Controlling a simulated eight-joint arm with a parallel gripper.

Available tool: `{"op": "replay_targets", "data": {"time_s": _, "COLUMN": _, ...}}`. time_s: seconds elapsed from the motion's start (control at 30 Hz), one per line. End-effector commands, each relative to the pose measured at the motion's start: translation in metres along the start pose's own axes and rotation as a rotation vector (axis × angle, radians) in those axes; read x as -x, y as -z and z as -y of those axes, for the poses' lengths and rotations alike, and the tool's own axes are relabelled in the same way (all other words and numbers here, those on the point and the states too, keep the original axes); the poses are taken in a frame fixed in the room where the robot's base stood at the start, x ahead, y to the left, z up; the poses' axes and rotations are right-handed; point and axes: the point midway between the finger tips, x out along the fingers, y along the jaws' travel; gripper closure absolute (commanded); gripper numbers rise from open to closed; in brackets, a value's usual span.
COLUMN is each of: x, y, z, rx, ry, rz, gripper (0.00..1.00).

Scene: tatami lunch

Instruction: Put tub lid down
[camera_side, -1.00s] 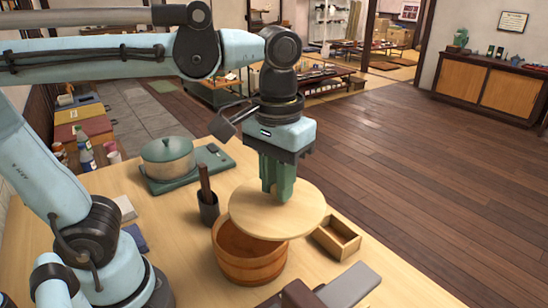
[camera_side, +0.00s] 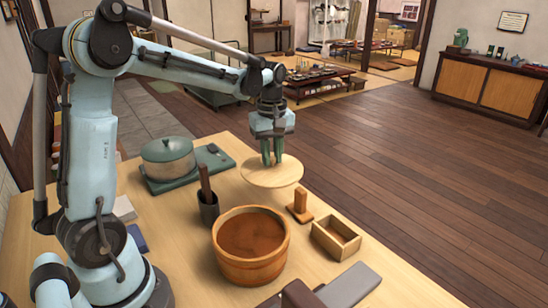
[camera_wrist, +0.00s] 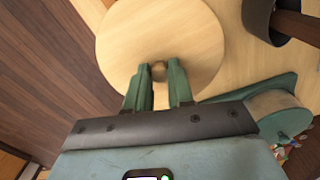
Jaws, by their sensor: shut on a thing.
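The tub lid (camera_side: 262,178) is a pale round wooden disc in the side view. My gripper (camera_side: 272,160) is shut on its small knob (camera_wrist: 158,71), which shows between the fingers in the wrist view. The lid looks level, near the far right edge of the table. I cannot tell whether it touches the tabletop. The wooden tub (camera_side: 252,262) stands open toward the front, with brown contents, clear of the lid. In the wrist view the lid (camera_wrist: 130,35) fills the upper middle, above my gripper (camera_wrist: 158,75).
A green pot (camera_side: 167,165) on a green stand is left of the lid. A dark utensil holder (camera_side: 208,210) stands between pot and tub. A small wooden stand (camera_side: 299,212) and an open wooden box (camera_side: 322,247) are right of the tub. The table (camera_side: 190,270) has bare room at the front left.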

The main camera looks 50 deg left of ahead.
Motion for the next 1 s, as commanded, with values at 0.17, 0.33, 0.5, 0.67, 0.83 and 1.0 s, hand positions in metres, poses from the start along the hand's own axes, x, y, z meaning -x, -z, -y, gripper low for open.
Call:
{"op": "replay_targets", "data": {"time_s": 0.17, "x": -0.024, "y": 0.039, "z": 0.007, "rx": 0.004, "ry": 0.0, "rz": 0.0, "gripper": 1.0}}
{"op": "replay_targets", "data": {"time_s": 0.33, "x": -0.042, "y": 0.07, "z": 0.013, "rx": 0.001, "ry": 0.0, "rz": 0.0, "gripper": 1.0}}
{"op": "replay_targets", "data": {"time_s": 0.5, "x": -0.051, "y": 0.084, "z": 0.015, "rx": -0.002, "ry": 0.0, "rz": 0.0, "gripper": 1.0}}
{"op": "replay_targets", "data": {"time_s": 0.67, "x": -0.065, "y": 0.086, "z": 0.015, "rx": -0.005, "ry": 0.0, "rz": 0.0, "gripper": 1.0}}
{"op": "replay_targets", "data": {"time_s": 0.83, "x": -0.087, "y": 0.086, "z": 0.015, "rx": -0.005, "ry": -0.001, "rz": 0.0, "gripper": 1.0}}
{"op": "replay_targets", "data": {"time_s": 1.0, "x": -0.092, "y": 0.085, "z": 0.015, "rx": -0.005, "ry": -0.001, "rz": 0.0, "gripper": 1.0}}
